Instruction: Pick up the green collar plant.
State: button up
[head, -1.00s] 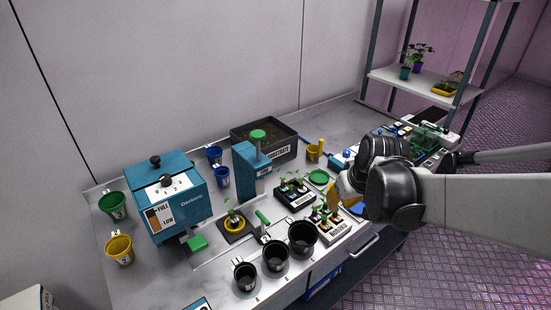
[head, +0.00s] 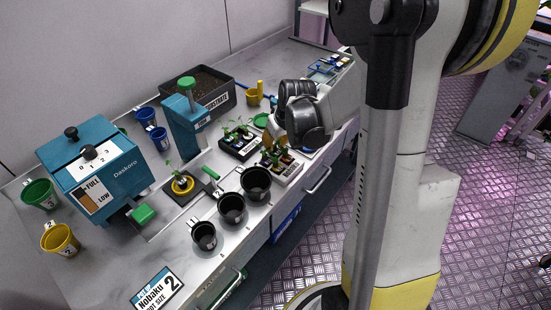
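Small green seedlings stand in a black tray (head: 241,154) and in a pale labelled tray (head: 289,177) in the middle of the bench. Another seedling (head: 176,172) stands in a yellow-ringed holder to their left. The collars are too small for me to tell which plant has the green one. My gripper (head: 273,138) is above the back right of the pale tray, close to its seedlings. Its fingers are small and partly hidden by the dark wrist, so I cannot see whether they are open or hold anything.
Three black pots (head: 231,209) line the bench's front edge. A teal dispenser (head: 95,175), a teal press (head: 187,125) and a substrate bin (head: 212,88) stand behind. Green (head: 40,194) and yellow (head: 61,241) cups are at the left. My column blocks the right side.

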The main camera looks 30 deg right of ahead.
jog(key=shift+w+f, duration=0.15)
jog(key=shift+f, duration=0.3)
grip_shut()
